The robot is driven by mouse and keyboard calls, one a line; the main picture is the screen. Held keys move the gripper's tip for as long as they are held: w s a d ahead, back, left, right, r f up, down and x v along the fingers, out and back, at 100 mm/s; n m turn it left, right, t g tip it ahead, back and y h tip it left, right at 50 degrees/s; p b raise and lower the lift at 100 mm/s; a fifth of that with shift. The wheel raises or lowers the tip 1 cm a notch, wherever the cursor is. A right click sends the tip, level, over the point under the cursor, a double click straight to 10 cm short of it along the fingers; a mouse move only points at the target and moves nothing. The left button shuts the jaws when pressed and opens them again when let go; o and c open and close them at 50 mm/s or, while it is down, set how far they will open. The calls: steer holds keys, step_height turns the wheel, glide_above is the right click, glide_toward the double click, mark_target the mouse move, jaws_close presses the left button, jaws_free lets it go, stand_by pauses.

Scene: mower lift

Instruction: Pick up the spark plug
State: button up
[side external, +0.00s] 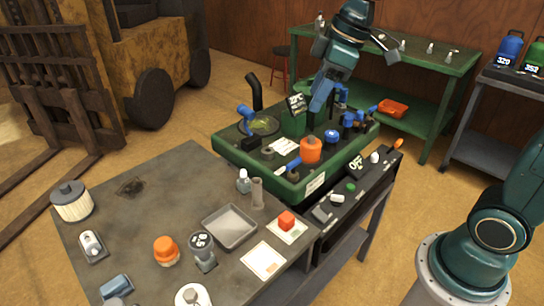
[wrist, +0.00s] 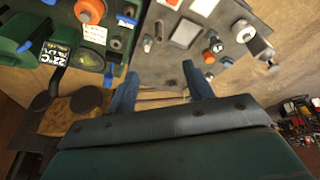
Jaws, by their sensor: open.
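A small white-topped piece with a grey lower part (side external: 243,181) stands upright on the grey table (side external: 140,215), near the green deck. It may be the spark plug, but it is too small to be sure. It seems to show in the wrist view (wrist: 147,44) too, beyond my fingertips. My gripper (side external: 319,104) is above the green deck (side external: 232,149) in the side view. In the wrist view my gripper (wrist: 160,84) has its two blue fingers wide apart, with nothing between them.
A grey tube (side external: 257,193) stands beside the white-topped piece, and a square tray (side external: 230,227) is close by. The deck carries an orange cap (side external: 311,149) and blue parts. A ribbed filter (side external: 72,201) and an orange-capped item (side external: 165,249) are on the table.

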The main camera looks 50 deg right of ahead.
steer(key=w+f+n+g+y, duration=0.15)
steer(key=w+f+n, duration=0.45)
steer(key=w, duration=0.6)
steer(key=n+g+y, duration=0.1)
steer(key=n+g, duration=0.1)
steer(key=n, duration=0.1)
glide_toward(244, 170)
steer(key=v, duration=0.3)
steer(key=shift+d+f+t, duration=0.1)
steer(key=shift+d+t, duration=0.1)
steer(key=shift+t, duration=0.05)
steer(key=x, duration=0.8)
steer(key=shift+a+f, duration=0.15)
steer(key=shift+f, duration=0.1)
steer(key=shift+s, duration=0.1)
steer(key=shift+x, duration=2.6)
steer(key=shift+s+a+r, duration=0.1)
steer(key=c, duration=1.1)
